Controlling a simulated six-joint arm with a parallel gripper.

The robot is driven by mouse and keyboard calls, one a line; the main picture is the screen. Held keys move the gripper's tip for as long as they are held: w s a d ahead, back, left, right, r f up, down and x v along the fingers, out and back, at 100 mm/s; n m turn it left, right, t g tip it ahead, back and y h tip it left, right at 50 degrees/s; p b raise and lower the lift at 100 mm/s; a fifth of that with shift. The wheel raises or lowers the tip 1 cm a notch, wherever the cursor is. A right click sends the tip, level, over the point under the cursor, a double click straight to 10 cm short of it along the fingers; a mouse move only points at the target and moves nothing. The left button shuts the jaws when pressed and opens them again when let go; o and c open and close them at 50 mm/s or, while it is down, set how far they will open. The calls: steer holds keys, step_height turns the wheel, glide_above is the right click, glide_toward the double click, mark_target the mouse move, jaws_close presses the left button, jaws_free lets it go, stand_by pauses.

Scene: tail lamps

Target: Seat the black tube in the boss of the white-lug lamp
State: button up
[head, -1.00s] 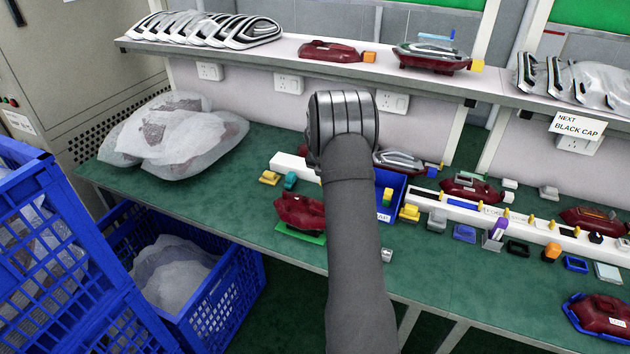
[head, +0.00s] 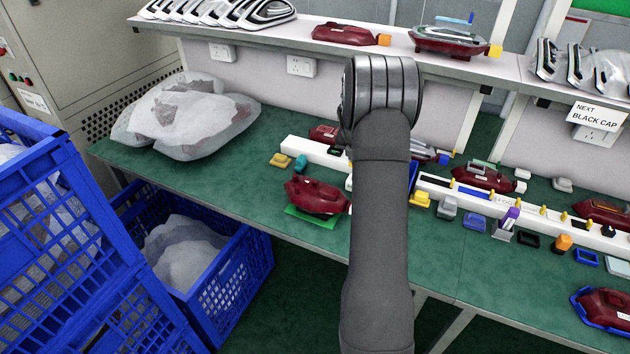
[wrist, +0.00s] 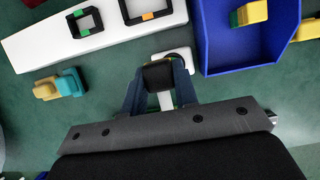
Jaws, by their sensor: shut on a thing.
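My gripper (wrist: 160,92) is shut on the black tube (wrist: 158,75) in the wrist view, a short dark piece between its two blue-grey fingers. A white rounded part (wrist: 178,57) shows just beyond the tube, and a white strip shows between the fingers; I cannot tell what they belong to. In the head view my arm hides the gripper and tube. A dark red lamp (head: 482,178) with a white lug (head: 522,174) at its right end lies at the white rail, right of my arm. Its boss cannot be made out.
Another red lamp (head: 316,196) rests on a green mat (head: 308,216) left of my arm. A blue bin (wrist: 245,62) with yellow and green pieces is right of the gripper. The white rail (head: 305,149) runs along the bench. Small coloured parts crowd the right side.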

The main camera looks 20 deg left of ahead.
steer(key=c, duration=0.3)
steer(key=shift+s+a+r+m, duration=0.1)
steer(key=shift+s+a+m, duration=0.25)
steer(key=shift+a+m, duration=0.15)
steer(key=shift+s+a+r+m+g+h, duration=0.85)
steer(key=shift+s+a+m, duration=0.85)
steer(key=shift+m, duration=1.15)
steer(key=shift+s+a+r+m+g+h, duration=0.6)
steer(key=shift+s+a+r+m, duration=0.55)
steer(key=shift+s+m, duration=1.35)
steer(key=shift+s+a+r+m+g+h, duration=0.85)
steer(key=shift+s+a+m, duration=0.7)
steer(key=shift+m, duration=1.6)
steer(key=shift+f, duration=2.75)
